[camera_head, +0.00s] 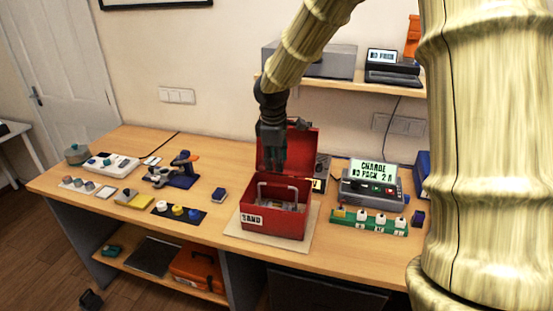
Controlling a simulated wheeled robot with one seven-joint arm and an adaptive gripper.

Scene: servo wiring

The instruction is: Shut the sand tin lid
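The red sand tin (272,225), with a "SAND" label on its front, stands on a light mat (243,234) near the middle of the bench. Its lid (303,152) is open and stands up at the back of the tin. A metal handle and grey contents show inside the tin. My gripper (272,162), dark and pointing down, is above the tin and in front of the lid's left part, hiding some of it. Whether it touches the lid cannot be told. The state of its fingers is too small and dark to tell.
Right of the tin are a charger with a lit display (372,185) and a green rack (375,222). A small blue block (219,195) and a dark mat with coloured knobs (178,212) lie left. A shelf (340,88) hangs behind. My arm blocks the right side.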

